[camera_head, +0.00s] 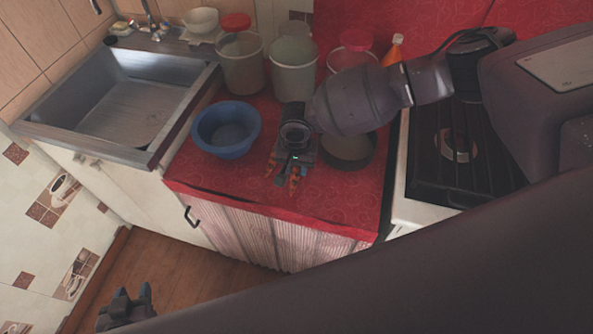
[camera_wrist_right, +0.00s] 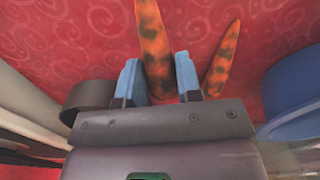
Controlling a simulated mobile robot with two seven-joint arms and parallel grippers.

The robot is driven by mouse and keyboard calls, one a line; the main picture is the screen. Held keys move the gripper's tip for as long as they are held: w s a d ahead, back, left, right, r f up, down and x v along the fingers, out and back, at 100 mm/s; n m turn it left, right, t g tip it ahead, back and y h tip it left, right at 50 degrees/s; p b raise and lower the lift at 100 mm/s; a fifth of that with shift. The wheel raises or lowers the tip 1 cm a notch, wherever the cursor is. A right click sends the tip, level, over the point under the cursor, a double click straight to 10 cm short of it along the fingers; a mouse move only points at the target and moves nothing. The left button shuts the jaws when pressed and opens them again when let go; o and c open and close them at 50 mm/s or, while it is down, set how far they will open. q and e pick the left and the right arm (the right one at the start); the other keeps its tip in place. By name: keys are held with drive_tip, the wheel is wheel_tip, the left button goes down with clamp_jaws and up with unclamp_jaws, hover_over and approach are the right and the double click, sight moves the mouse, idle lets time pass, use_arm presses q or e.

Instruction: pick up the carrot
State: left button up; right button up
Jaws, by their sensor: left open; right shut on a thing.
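An orange carrot with dark patches (camera_wrist_right: 152,40) lies between the two blue-tipped fingers of my right gripper (camera_wrist_right: 159,82) in the right wrist view. The right gripper is shut on it, close over the red oilcloth. A second, similar orange piece (camera_wrist_right: 221,68) lies beside it, outside the fingers. In the head view the held carrot (camera_head: 294,184) and the other piece (camera_head: 272,168) stick out below my right gripper (camera_head: 287,172). Their other ends are hidden by the gripper. My left gripper (camera_head: 133,296) is open and empty, low over the wooden floor.
A blue bowl (camera_head: 226,148) stands left of the right gripper, and a dark round pan (camera_head: 347,165) right of it. Lidded containers (camera_head: 241,65) stand behind. The sink (camera_head: 75,120) is at left, the stove (camera_head: 470,180) at right. The red counter's front (camera_head: 330,205) is clear.

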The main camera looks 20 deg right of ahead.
wheel_tip(320, 180, up, 16)
drive_tip(key=p, duration=0.1)
drive_tip(key=shift+r, duration=0.25)
idle(0.7)
idle(0.4)
drive_tip(key=s+d+r+n, duration=0.2)
drive_tip(key=d+r+n, duration=0.2)
drive_tip(key=d+n, duration=0.1)
drive_tip(key=shift+s+d+r+n, duration=0.25)
drive_tip(key=shift+s+r+n, duration=0.05)
drive_tip(key=shift+s+r, duration=0.1)
idle(0.6)
